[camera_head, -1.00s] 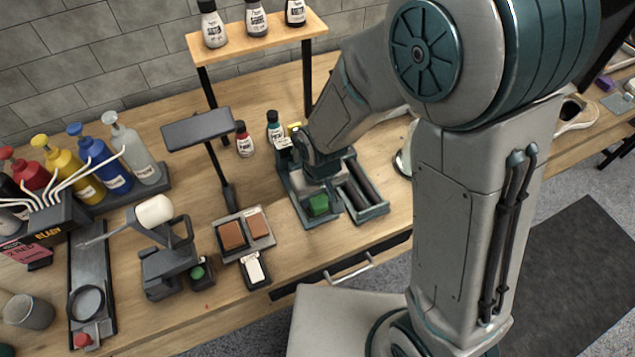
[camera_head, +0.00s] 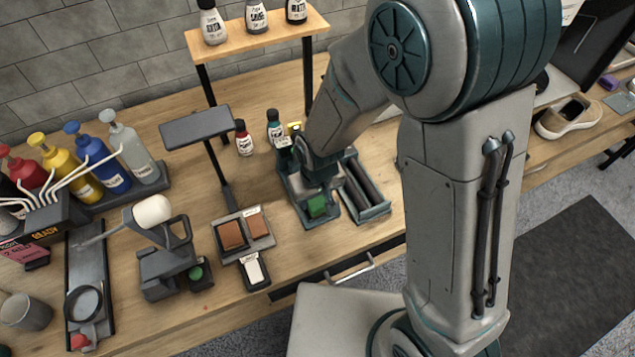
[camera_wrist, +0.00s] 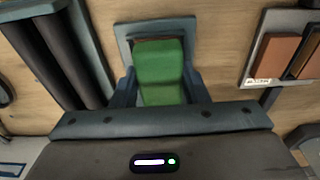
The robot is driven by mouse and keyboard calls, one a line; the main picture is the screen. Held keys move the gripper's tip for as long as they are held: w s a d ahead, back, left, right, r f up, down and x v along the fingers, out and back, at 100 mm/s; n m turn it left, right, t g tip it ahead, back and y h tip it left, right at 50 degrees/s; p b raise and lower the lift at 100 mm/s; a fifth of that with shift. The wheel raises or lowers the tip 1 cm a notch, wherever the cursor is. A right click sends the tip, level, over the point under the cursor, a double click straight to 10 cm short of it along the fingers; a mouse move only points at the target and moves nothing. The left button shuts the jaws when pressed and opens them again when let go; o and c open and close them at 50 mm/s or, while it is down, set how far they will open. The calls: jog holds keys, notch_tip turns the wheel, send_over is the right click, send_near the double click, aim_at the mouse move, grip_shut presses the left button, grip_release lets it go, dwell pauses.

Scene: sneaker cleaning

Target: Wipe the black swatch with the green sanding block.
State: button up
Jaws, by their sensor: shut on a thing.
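The green sanding block (camera_head: 317,206) sits at the front bay of a teal tray (camera_head: 330,222), under my wrist. In the wrist view the green block (camera_wrist: 160,66) stands between the two teal fingers of my gripper (camera_wrist: 163,92), which is shut on it. A grey square frame (camera_wrist: 125,42) surrounds the block's far end; I cannot tell whether the block is clear of it. No black swatch can be made out with certainty. Brown pads (camera_head: 231,235) lie on a grey holder to the left, with a white pad (camera_head: 253,270) in front.
Dark rollers (camera_head: 362,186) lie in the tray's right bay. Small bottles (camera_head: 244,138) stand behind. A lamp-like stand (camera_head: 197,130) rises at the left, near pump bottles (camera_head: 98,163). Bare table lies between the tray and the brown pads. A sneaker (camera_head: 570,116) is far right.

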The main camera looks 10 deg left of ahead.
jog(key=shift+s+d, duration=0.3)
notch_tip(320, 180, up, 3)
jog(key=shift+s+p, duration=0.15)
jog(key=shift+p, duration=0.55)
jog(key=shift+r+p, duration=1.9)
jog(key=shift+r, duration=0.75)
